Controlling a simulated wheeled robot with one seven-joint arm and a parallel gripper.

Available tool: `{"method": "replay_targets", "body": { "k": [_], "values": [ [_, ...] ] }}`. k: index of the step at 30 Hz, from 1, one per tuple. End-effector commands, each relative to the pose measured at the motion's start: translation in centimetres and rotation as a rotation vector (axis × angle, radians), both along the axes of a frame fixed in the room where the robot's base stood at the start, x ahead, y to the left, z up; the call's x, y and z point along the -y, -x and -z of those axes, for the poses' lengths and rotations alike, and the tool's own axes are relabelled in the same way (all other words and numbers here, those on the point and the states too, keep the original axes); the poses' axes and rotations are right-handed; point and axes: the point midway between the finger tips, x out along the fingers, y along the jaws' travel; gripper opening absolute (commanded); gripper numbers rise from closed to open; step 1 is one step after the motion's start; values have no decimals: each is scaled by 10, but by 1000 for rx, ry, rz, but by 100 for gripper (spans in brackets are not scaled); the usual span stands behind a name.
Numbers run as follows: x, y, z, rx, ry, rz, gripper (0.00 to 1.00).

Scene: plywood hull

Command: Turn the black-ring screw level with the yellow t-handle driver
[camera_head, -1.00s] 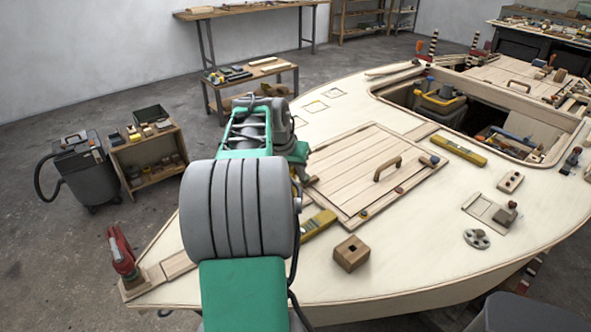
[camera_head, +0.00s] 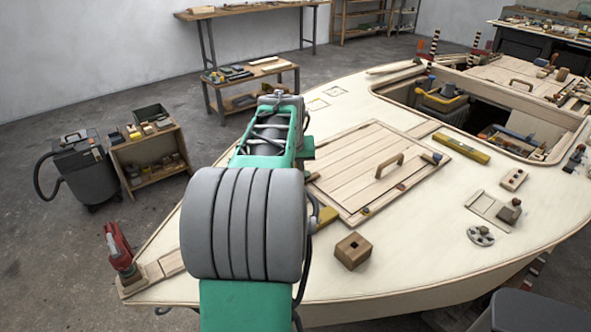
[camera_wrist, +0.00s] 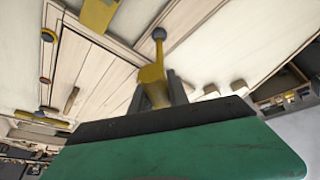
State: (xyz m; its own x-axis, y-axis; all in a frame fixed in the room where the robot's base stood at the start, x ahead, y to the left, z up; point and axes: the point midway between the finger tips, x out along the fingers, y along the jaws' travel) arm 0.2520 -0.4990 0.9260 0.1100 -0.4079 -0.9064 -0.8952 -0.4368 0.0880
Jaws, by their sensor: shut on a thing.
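My gripper (camera_wrist: 157,92) is shut on the yellow t-handle driver (camera_wrist: 152,76) in the wrist view. Small round screws line one edge of the plank hatch (camera_head: 345,160): one near the corner (camera_head: 365,210), one midway (camera_head: 401,187) and one at the far end (camera_head: 437,157). In the wrist view the corner screw (camera_wrist: 48,35) looks orange with a dark rim; I cannot be sure which has the black ring. My arm hides the gripper and driver in the head view.
A wooden handle (camera_head: 390,165) stands up from the hatch. A yellow level (camera_head: 461,149) lies beyond it, and a yellow piece (camera_head: 326,216) lies at its near edge. A wooden block (camera_head: 352,250) with a hole sits in front. The pale deck (camera_head: 420,235) between is clear.

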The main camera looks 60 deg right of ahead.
Motion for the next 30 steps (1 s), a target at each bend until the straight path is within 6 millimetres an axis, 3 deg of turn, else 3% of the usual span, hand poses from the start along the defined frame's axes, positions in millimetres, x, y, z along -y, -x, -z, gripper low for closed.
{"method": "replay_targets", "body": {
  "k": [24, 26, 30],
  "values": [
    [0, 0, 13, 0, -1, 5, 0],
    [0, -1, 13, -1, -2, 46, 0],
    [0, 0, 10, -4, -2, 288, 0]
  ]
}}
